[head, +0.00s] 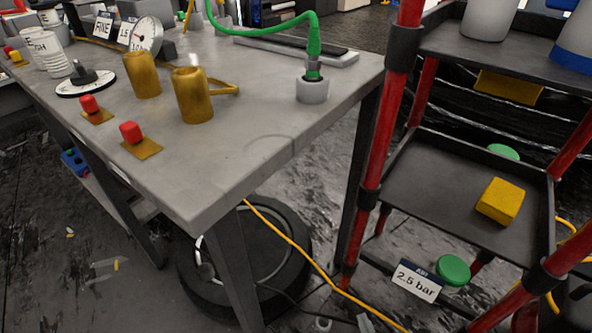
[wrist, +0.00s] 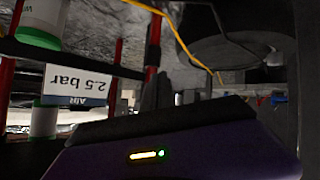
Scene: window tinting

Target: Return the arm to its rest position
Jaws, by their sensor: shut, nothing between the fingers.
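My gripper (wrist: 165,90) shows in the wrist view, its dark fingers shut and empty above the purple hand with a small green light. The arm and gripper do not show in the head view. The wrist view is upside down, near a "2.5 bar" label (wrist: 78,84) and a red rack post (wrist: 153,50). In the head view the same label (head: 417,281) is on the lower part of the red-and-black rack.
A grey workbench (head: 250,110) holds brass cylinders (head: 193,97), red-knobbed pieces and a green hose (head: 314,45). The rack shelf (head: 425,195) holds a yellow block (head: 500,201). A tyre (head: 285,255) lies under the bench, with a yellow cable (head: 300,257) across the floor.

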